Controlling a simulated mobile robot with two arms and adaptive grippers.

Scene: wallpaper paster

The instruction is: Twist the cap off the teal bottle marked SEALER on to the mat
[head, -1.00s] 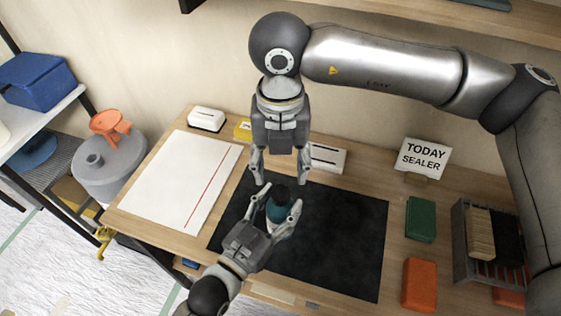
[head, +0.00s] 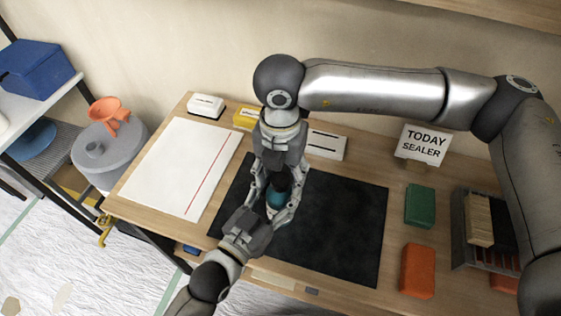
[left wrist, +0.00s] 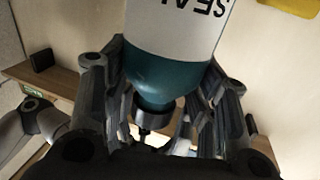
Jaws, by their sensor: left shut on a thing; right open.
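The teal bottle (head: 276,200) with a dark cap (head: 280,182) stands roughly upright over the left part of the dark mat (head: 335,235). In the left wrist view the bottle (left wrist: 165,70) fills the top middle, its white label partly reading SEAL, upside down in the picture. My left gripper (head: 273,208), from the lower left, is shut on the bottle's body. My right gripper (head: 277,188) comes from above, its open fingers on either side of the cap. I cannot tell whether the fingers touch the cap, nor whether the bottle's base rests on the mat.
A white sheet with a red line (head: 182,165) lies left of the mat. A sign reading TODAY SEALER (head: 424,145), a green block (head: 419,205), an orange block (head: 418,270) and a rack (head: 478,245) stand to the right. The mat's right part is clear.

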